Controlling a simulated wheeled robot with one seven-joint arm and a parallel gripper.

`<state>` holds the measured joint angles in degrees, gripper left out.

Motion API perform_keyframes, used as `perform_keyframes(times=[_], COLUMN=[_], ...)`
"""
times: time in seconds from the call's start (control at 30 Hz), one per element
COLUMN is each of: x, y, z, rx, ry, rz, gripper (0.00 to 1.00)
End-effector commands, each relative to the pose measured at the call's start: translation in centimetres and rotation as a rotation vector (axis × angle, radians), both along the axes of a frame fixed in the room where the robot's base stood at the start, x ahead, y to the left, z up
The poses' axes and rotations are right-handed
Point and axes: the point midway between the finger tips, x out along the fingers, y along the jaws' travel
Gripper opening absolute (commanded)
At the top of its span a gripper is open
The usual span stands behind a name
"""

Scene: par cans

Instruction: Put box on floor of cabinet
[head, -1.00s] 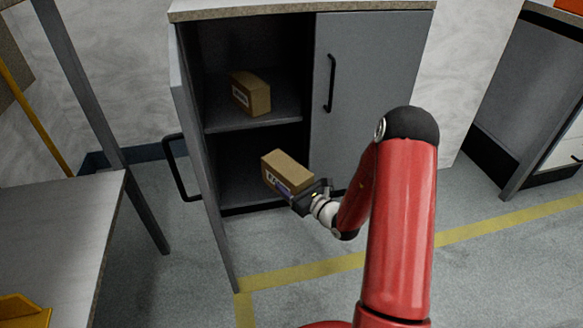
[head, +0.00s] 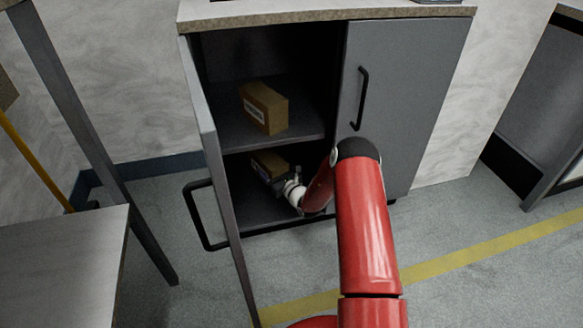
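The grey cabinet (head: 408,100) has its left door (head: 222,190) swung open and its right door shut. A brown cardboard box (head: 268,163) is inside the lower compartment, under the middle shelf (head: 300,133). My gripper (head: 277,182) is at the box's near end and appears to hold it; its fingers are small and partly hidden. I cannot tell whether the box touches the cabinet floor (head: 258,212). A second brown box (head: 264,108) stands on the middle shelf above.
The open left door with its black handle (head: 203,215) stands close to the left of my arm. A grey table (head: 65,255) is at the left. The right door's handle (head: 360,98) sticks out. Floor in front of the cabinet at the right is clear.

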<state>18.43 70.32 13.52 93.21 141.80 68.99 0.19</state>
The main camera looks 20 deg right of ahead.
Motion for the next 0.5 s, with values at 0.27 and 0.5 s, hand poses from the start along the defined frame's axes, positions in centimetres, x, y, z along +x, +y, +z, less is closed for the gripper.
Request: perform_keyframes(times=[0.27, 0.5], x=[0.0, 0.0], y=[0.0, 0.0], z=[-5.0, -7.0], rx=[-0.001, -0.001], ry=[0.0, 0.0], rz=[0.001, 0.001], gripper=[0.25, 0.25])
